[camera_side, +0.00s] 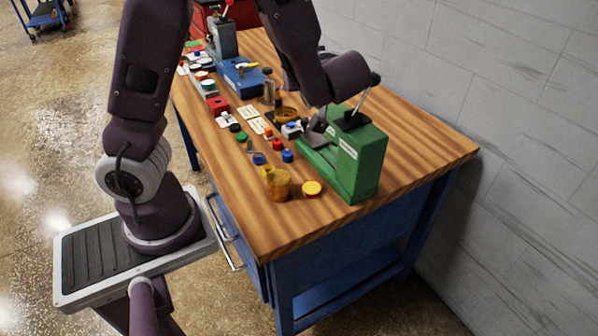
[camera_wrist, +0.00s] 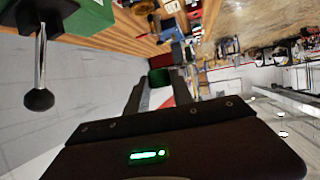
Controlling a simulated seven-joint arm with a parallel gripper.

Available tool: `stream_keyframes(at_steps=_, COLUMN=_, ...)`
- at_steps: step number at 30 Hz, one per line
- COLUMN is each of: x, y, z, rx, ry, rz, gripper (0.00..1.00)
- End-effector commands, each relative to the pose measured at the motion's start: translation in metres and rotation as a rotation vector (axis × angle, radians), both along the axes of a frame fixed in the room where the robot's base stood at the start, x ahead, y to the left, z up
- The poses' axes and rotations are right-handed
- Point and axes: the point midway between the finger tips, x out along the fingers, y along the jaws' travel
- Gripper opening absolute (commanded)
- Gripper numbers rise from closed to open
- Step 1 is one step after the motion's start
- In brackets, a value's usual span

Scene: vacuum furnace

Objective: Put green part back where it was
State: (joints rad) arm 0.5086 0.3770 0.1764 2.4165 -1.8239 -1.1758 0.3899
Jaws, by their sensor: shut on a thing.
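My gripper (camera_wrist: 158,86) shows in the wrist view with its dark fingers shut on a small green part (camera_wrist: 158,76) between the tips. The part's far side and full shape are hidden. In the side view my wrist is raised over the right half of the bench, close to the green machine (camera_side: 360,160); my fingers and the held part cannot be made out there. The machine's lever with a black knob (camera_wrist: 38,99) stands at the left of the wrist view, apart from my fingers.
The wooden bench (camera_side: 420,150) holds several small parts: a green cap (camera_side: 241,136), blue caps (camera_side: 287,155), an amber jar (camera_side: 277,183), a yellow-topped lid (camera_side: 312,188) and a blue fixture (camera_side: 240,75). A tiled wall (camera_side: 500,60) stands behind. The bench's front right corner is clear.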

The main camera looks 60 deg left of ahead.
Motion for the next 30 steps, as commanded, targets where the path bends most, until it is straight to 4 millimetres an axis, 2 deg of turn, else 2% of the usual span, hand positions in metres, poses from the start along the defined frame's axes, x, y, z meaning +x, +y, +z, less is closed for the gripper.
stream_keyframes(at_steps=6, x=0.000, y=0.001, z=-0.048, rx=0.002, ry=0.005, rz=-0.001, gripper=0.00)
stream_keyframes(at_steps=11, x=0.000, y=0.001, z=-0.073, rx=0.002, ry=0.003, rz=-0.002, gripper=0.00)
stream_keyframes(at_steps=21, x=0.000, y=0.001, z=-0.168, rx=-0.001, ry=0.006, rz=-0.002, gripper=0.00)
stream_keyframes(at_steps=24, x=0.000, y=0.001, z=-0.190, rx=0.000, ry=0.003, rz=-0.002, gripper=0.00)
stream_keyframes(at_steps=30, x=0.001, y=0.000, z=-0.216, rx=-0.002, ry=0.000, rz=-0.003, gripper=0.00)
